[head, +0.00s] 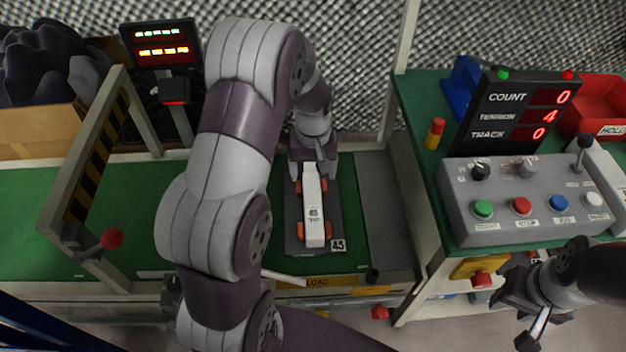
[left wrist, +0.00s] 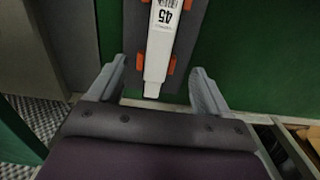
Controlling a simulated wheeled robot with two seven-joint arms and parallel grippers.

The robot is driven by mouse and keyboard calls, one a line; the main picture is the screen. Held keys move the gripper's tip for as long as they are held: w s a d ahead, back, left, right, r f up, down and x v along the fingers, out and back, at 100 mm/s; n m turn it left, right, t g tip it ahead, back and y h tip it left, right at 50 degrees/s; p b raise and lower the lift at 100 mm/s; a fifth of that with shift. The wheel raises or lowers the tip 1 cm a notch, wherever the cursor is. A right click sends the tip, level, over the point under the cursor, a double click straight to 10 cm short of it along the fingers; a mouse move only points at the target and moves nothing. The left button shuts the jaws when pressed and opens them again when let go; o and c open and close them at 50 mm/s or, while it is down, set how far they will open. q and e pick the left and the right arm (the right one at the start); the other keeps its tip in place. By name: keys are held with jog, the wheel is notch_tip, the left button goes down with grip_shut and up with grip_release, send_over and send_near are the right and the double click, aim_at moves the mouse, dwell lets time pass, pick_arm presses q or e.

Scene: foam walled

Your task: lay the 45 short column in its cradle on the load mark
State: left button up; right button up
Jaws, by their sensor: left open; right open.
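The white short column (head: 314,212), printed 45, lies lengthwise on the grey cradle (head: 334,222) between its orange supports. The cradle carries a 45 tag and stands on the green bed above the yellow LOAD label (head: 330,282). My left gripper (head: 313,168) is open at the column's far end. In the left wrist view, the open left gripper (left wrist: 161,88) has a finger on either side of the column's end (left wrist: 160,48), with gaps on both sides. The orange supports grip the column's sides there. My right gripper (head: 512,298) is open and empty below the control panel.
A grey control panel (head: 530,200) with coloured buttons and a COUNT display (head: 522,110) stands on the right green table. A striped gate (head: 95,150) with a red knob crosses the bed at left. A red bin (head: 598,100) is at far right. A grey plate (head: 383,210) lies right of the cradle.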

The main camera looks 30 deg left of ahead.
pick_arm(q)
jog(key=s+d+r+m, duration=0.2)
jog(key=s+d+m, duration=0.1)
jog(key=s, duration=0.3)
jog(key=s+d+r+m+t, duration=0.1)
jog(key=s+d+r+m, duration=0.2)
jog(key=s+d, duration=0.2)
jog(key=shift+s+r, duration=0.25)
jog(key=shift+s, duration=0.95)
dwell(0.6)
